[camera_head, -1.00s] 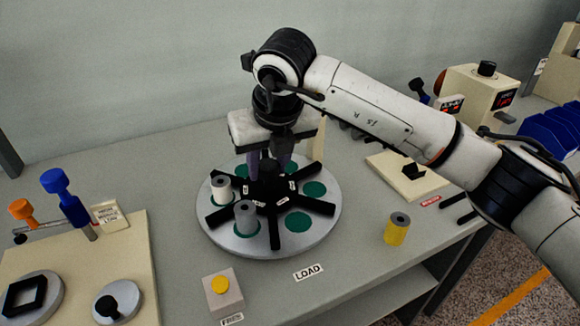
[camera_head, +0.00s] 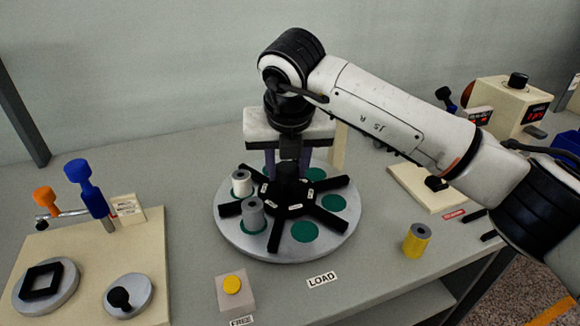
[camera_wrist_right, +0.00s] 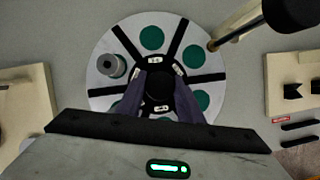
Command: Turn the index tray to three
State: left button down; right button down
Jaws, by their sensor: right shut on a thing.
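The index tray (camera_head: 335,240) is a round grey disc with black spokes, green pads and small white labels around its hub. My right gripper (camera_head: 288,172) points down over its middle and is shut on the dark central hub (camera_wrist_right: 159,88); in the right wrist view its two fingers lie on either side of the hub. A pale spool (camera_head: 242,183) and a grey spool (camera_head: 252,214) stand on pads at the tray's left. The label digits are too small to read surely. A LOAD label (camera_head: 322,279) lies at the tray's front. My left gripper is out of view.
A yellow spool (camera_head: 416,240) stands on the bench right of the tray. A block with a yellow button (camera_head: 232,286) is in front. A beige board with blue and orange handles (camera_head: 86,188) is at left; a beige machine (camera_head: 505,105) is at right.

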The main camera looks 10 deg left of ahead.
jog(key=shift+r, duration=0.1)
jog(key=c, duration=1.2)
grip_release()
jog(key=v, duration=1)
jog(key=shift+s+r+b, duration=0.1)
jog(key=shift+r+b, duration=0.05)
jog(key=shift+b, duration=0.2)
